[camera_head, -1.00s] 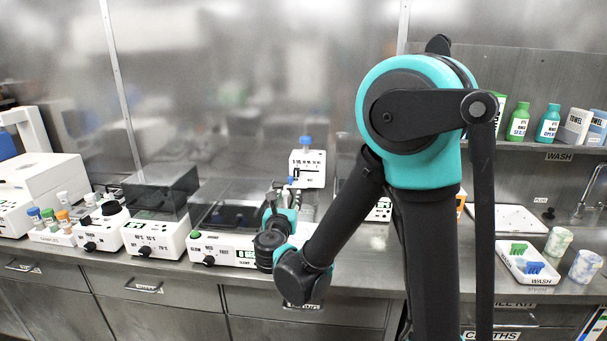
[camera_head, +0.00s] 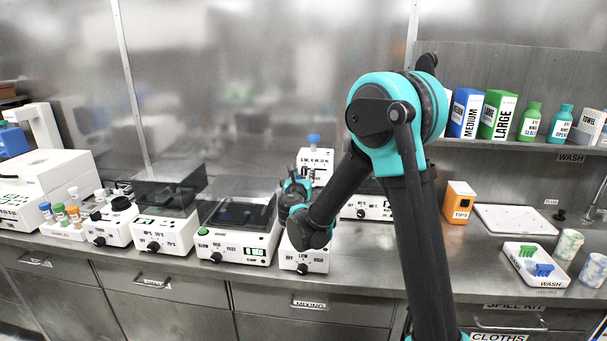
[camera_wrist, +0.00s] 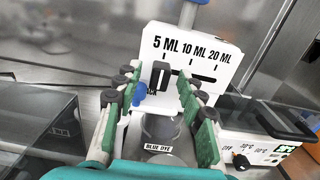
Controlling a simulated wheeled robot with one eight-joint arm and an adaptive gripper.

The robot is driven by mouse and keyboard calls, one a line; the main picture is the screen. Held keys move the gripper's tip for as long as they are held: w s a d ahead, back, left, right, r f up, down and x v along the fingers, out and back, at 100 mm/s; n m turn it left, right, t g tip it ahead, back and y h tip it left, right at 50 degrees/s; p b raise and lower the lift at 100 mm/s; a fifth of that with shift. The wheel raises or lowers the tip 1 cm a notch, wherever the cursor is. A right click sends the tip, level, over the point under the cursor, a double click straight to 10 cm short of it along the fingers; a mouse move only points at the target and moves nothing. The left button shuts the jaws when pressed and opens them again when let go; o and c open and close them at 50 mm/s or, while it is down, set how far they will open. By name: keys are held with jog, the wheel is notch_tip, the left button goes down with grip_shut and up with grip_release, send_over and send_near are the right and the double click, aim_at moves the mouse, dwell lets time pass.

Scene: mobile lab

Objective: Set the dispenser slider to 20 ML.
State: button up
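The dispenser (camera_head: 316,156) is a white unit with a blue top on the bench, partly hidden behind my arm in the head view. Its panel (camera_wrist: 208,38) in the wrist view reads 5 ML, 10 ML and 20 ML above a horizontal slot. The black slider (camera_wrist: 160,75) sits at the slot's left end, below 5 ML. My gripper (camera_wrist: 160,82) is open, with green-padded fingers to the left and right of the slider in the picture. I cannot tell whether either finger touches it. My gripper also shows in the head view (camera_head: 295,183).
A bottle labelled BLUE DYE (camera_wrist: 158,148) stands below the panel, between the fingers. A blue nozzle (camera_wrist: 139,95) is close to the left finger. A clear-lidded shaker (camera_head: 236,240) stands left, and a white heater unit (camera_wrist: 262,148) stands right.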

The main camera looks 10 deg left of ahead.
jog(key=shift+w, duration=0.35)
jog(key=shift+c, duration=0.4)
grip_shut()
